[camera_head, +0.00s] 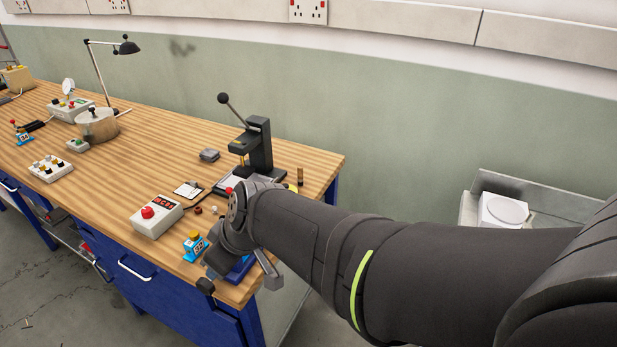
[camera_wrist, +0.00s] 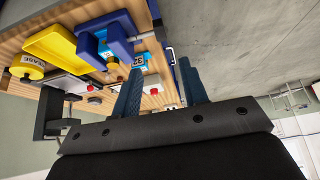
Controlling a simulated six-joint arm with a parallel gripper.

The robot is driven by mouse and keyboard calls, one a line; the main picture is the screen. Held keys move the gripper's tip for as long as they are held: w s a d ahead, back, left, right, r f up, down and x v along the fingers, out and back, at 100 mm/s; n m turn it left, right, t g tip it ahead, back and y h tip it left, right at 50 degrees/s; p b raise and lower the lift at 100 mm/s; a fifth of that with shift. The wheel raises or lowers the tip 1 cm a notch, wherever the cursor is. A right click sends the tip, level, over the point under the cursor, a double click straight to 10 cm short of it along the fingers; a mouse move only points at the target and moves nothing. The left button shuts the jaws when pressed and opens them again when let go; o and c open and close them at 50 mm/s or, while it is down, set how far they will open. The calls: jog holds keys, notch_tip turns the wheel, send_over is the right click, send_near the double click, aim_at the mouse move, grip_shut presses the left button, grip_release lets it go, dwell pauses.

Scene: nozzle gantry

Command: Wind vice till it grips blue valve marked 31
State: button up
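The blue vice (camera_wrist: 95,45) shows in the wrist view, beyond my finger tips. In the head view it sits at the bench's front right corner (camera_head: 241,268), mostly hidden by my arm. A small blue valve (camera_wrist: 138,61) with a number label, apparently 32, stands near the vice; it also shows in the head view (camera_head: 194,247). Something small and bluish shows by the vice jaws, but I cannot read a 31 or tell whether it is gripped. My gripper (camera_wrist: 161,68) has its two dark blue fingers apart, with nothing clearly between them.
A yellow tray (camera_wrist: 50,45) and a grease tin (camera_wrist: 22,70) are beside the vice in the wrist view. A red-button control box (camera_head: 157,215) and a black press (camera_head: 257,147) stand on the bench. Another blue valve (camera_head: 22,135) is far left. Open floor lies in front.

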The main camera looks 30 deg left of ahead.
jog(key=shift+d+r, duration=0.3)
jog(key=shift+r, duration=0.2)
notch_tip(320, 180, up, 3)
jog(key=h, duration=0.6)
send_over(203, 281)
notch_tip(203, 281, down, 18)
jog(key=shift+r, duration=0.25)
grip_shut()
